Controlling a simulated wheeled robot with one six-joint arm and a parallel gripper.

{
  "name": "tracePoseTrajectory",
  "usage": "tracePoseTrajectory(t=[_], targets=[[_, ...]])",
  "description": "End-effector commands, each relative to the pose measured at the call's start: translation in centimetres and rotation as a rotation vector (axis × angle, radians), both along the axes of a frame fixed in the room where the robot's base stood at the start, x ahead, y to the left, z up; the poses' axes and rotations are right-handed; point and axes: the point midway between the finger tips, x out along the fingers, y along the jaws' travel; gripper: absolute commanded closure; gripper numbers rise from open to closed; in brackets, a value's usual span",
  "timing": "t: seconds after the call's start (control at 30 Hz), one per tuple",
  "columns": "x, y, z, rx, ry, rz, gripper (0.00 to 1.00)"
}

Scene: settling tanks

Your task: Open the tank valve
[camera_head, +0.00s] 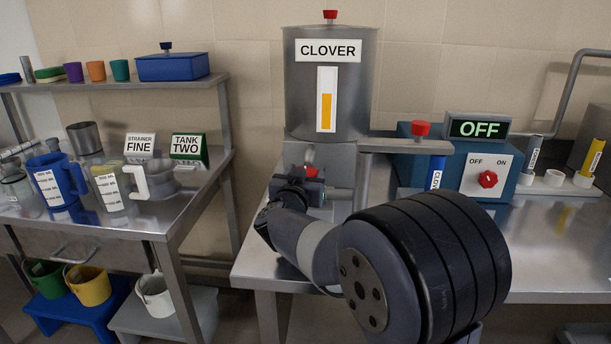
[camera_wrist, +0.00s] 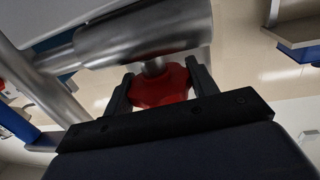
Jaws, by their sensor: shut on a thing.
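The steel tank (camera_head: 300,105) labelled CLOVER stands on the steel bench. Its gauge (camera_head: 326,100) shows an orange column in the lower part. The red valve knob (camera_head: 311,171) is low on the tank's front, mostly hidden behind my gripper (camera_head: 308,180). In the wrist view my gripper (camera_wrist: 160,90) has one finger on each side of the red valve knob (camera_wrist: 162,88) and is shut on it. The knob sits under a steel pipe (camera_wrist: 150,35) on a short stem. How far the valve is turned cannot be told.
Right of the tank, a blue unit (camera_head: 405,165) has a display reading OFF (camera_head: 479,128) and a red switch (camera_head: 488,180). A steel shelf arm (camera_head: 400,147) sticks out near the tank. A side table (camera_head: 130,222) with jugs stands left, across a gap.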

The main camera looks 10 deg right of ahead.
Motion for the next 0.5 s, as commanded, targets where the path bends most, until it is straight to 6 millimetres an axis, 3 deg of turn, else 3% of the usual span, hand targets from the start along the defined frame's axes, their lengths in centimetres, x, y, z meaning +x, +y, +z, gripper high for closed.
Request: tracePoseTrajectory(t=[0.5], targets=[[0.08,0.02,-0.01,0.003,-0.011,0.223,0.68]])
